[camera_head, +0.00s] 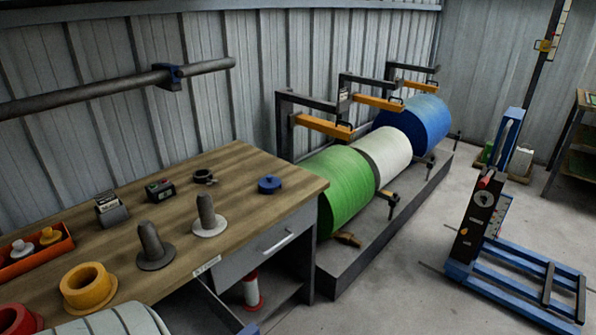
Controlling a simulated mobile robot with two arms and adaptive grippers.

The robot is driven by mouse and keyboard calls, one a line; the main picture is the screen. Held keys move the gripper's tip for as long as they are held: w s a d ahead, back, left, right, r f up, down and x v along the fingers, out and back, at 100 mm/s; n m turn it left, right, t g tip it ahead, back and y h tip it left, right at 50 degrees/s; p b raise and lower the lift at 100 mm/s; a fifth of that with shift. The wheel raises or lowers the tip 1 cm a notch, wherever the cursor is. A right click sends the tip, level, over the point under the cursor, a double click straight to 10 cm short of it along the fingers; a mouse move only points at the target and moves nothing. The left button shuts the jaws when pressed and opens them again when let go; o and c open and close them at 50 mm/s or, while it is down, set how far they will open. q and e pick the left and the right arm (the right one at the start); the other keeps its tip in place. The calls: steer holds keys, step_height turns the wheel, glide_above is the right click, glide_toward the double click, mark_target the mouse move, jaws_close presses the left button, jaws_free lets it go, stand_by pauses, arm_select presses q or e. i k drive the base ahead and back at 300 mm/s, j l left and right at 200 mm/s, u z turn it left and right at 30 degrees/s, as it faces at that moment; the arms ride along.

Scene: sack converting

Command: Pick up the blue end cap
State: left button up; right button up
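The blue end cap (269,184) is a small round disc with a raised hub. It lies on the wooden workbench top (225,235), near the right end of the bench and set in from its edges. Nothing touches or covers it. Neither of my grippers shows in the head view, so their place relative to the cap cannot be seen.
Left of the cap stand a light-flanged core plug (207,217), a dark one (153,248) and a black clamp ring (204,176). A yellow flanged ring (87,288) and an orange tray (35,255) are farther left. A green roll (340,185) lies beyond the bench's right end.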

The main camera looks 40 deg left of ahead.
mark_target(268, 183)
steer(key=i+u, duration=0.3)
steer(key=i, duration=0.25)
steer(key=i+l+u, duration=0.2)
steer(key=i+u, duration=0.15)
steer(key=i, duration=0.15)
steer(key=i+l+u, duration=0.3)
steer(key=i, duration=0.2)
